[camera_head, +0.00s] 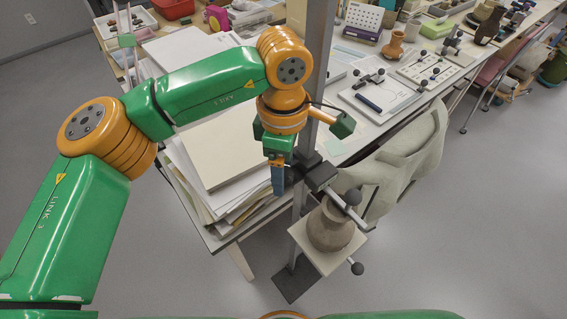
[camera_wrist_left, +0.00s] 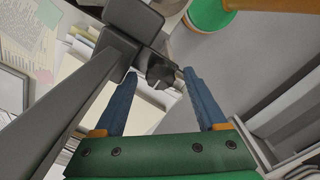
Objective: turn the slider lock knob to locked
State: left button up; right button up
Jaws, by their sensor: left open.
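The slider (camera_head: 318,175) is a dark block on a grey upright post (camera_head: 316,75) in the head view. In the left wrist view, the slider (camera_wrist_left: 132,18) carries a dark round knob (camera_wrist_left: 157,70) with a pale mark on its face. I cannot tell whether the mark stands at locked. My left gripper (camera_head: 277,182) is beside the slider, at its left in the head view. Its blue fingers (camera_wrist_left: 162,76) are open, and the knob appears between their tips in the left wrist view. I cannot tell whether they touch it. My right gripper is not in view.
A brown pot (camera_head: 331,226) stands on a pale plate (camera_head: 305,238) below the slider. The paper stack (camera_head: 215,150) and table lie close behind my left gripper. Open floor lies in front.

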pick_arm(q)
jog(key=shift+s+d, duration=0.1)
grip_shut()
jog(key=m+b, duration=0.1)
jog(key=m, duration=0.2)
jog(key=shift+m, duration=0.4)
jog(key=m, duration=0.4)
jog(key=shift+m, duration=0.3)
jog(key=m, duration=0.4)
jog(key=shift+m, duration=2.8)
